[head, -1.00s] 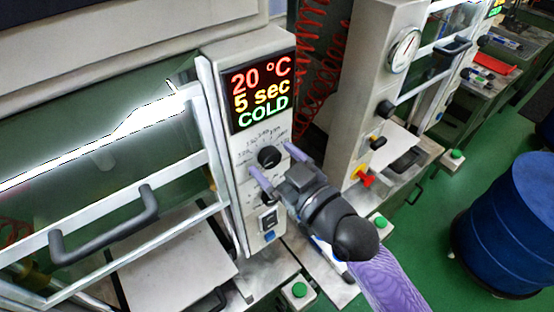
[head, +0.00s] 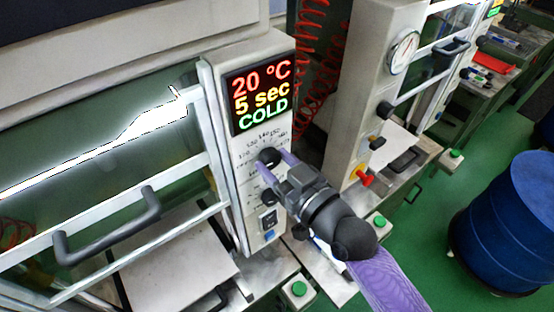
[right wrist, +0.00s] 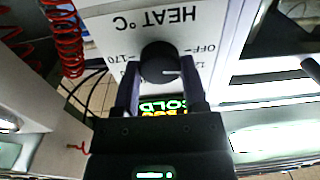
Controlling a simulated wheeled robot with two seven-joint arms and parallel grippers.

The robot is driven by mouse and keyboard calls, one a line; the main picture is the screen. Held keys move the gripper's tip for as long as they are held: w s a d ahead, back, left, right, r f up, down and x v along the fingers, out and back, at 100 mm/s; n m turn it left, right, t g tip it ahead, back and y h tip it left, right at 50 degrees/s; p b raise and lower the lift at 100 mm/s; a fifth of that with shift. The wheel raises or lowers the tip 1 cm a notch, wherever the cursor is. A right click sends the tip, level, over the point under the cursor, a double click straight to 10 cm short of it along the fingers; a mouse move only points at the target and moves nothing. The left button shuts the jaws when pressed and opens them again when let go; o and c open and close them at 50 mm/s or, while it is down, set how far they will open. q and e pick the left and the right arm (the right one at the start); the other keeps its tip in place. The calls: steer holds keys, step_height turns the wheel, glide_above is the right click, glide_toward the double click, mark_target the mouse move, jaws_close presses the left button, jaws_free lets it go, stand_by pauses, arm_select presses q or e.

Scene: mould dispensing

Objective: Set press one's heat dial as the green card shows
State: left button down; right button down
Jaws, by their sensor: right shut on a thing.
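Press one's control box (head: 243,190) carries a lit display (head: 259,94) reading 20 °C, 5 sec, COLD. Below it is the black heat dial (head: 268,157), ringed by printed numbers. My right gripper (head: 275,166) is shut on this dial, one finger on each side. In the right wrist view, the dial (right wrist: 159,60) sits between my fingers, under upside-down "HEAT °C" lettering. Its white pointer line lies toward the OFF side of the picture; the exact mark is unclear. The green card is not recognisable in view. My left gripper is not in view.
A second black knob (head: 267,197) and a switch (head: 268,220) sit lower on the box. The press door handle (head: 107,228) is at the left. Another press with a gauge (head: 403,52) stands to the right, with a blue drum (head: 508,222) on the green floor.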

steer(key=m+p, duration=0.1)
steer(key=m, duration=0.2)
steer(key=shift+r+m, duration=0.1)
steer(key=shift+m, duration=0.2)
steer(key=m+p, duration=0.1)
steer(key=m, duration=0.2)
steer(key=shift+m, duration=0.3)
steer(key=m+p, duration=0.1)
steer(key=m, duration=0.3)
steer(key=shift+m, duration=0.4)
steer(key=shift+m+t, duration=0.3)
steer(key=shift+m, duration=2)
steer(key=shift+c, duration=0.7)
jaws_free()
steer(key=shift+f, duration=0.2)
